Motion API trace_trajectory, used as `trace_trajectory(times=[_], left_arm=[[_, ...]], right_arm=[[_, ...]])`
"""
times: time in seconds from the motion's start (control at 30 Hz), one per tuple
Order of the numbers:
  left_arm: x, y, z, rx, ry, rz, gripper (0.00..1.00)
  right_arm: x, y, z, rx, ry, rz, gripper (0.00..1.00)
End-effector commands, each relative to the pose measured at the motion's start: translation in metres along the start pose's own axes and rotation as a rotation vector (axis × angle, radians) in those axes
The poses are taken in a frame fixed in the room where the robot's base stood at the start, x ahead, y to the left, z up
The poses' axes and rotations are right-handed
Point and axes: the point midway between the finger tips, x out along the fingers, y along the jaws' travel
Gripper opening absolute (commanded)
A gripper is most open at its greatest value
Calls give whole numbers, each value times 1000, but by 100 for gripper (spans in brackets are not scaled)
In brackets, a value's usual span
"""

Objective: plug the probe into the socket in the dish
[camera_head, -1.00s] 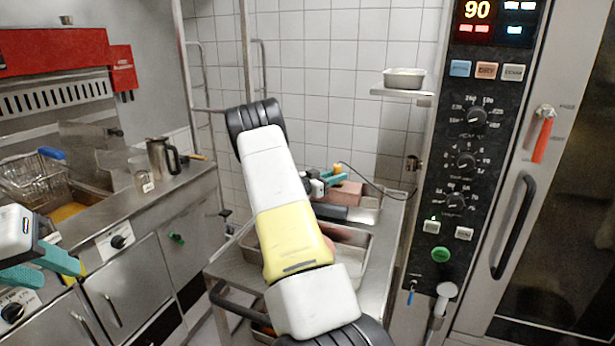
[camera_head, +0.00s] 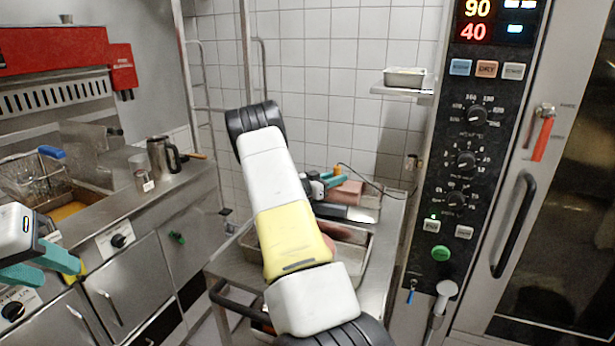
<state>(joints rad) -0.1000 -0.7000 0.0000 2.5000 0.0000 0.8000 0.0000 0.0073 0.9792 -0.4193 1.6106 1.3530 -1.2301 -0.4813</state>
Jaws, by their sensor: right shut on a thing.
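My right gripper (camera_head: 334,181) has teal fingers and is shut on the probe (camera_head: 337,170), whose orange-yellow end shows above the fingers. A thin dark cable (camera_head: 372,182) arcs from it to the right. The gripper is over the trolley's back part, by a pinkish block (camera_head: 350,191) in a shallow steel dish (camera_head: 370,203). My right forearm hides much of the trolley. I cannot make out a socket in the dish, nor whether the probe touches anything. My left gripper (camera_head: 62,272) is at the left edge, its teal fingers apart and empty.
A larger steel pan (camera_head: 362,262) is on the trolley (camera_head: 232,262), partly behind my arm. The oven panel (camera_head: 468,160) stands close on the right. A wall shelf (camera_head: 400,92) holds a small metal tin (camera_head: 405,76). A fryer basket (camera_head: 38,180) and jug (camera_head: 160,157) are left.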

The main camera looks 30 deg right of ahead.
Motion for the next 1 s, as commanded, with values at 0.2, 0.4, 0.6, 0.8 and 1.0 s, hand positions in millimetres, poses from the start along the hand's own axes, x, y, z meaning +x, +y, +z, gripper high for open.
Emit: trace_trajectory(times=[0.2, 0.4, 0.6, 0.8, 1.0], left_arm=[[0, 0, 0, 0, 0, 0, 36], [0, 0, 0, 0, 0, 0, 36], [0, 0, 0, 0, 0, 0, 36], [0, 0, 0, 0, 0, 0, 36], [0, 0, 0, 0, 0, 0, 36]], right_arm=[[0, 0, 3, 1, 0, 0, 33], [0, 0, 3, 1, 0, 0, 33], [-5, 0, 3, 0, -1, -1, 33], [-21, 0, 3, 1, -1, -1, 33], [-37, -1, 3, 0, -1, -2, 33]])
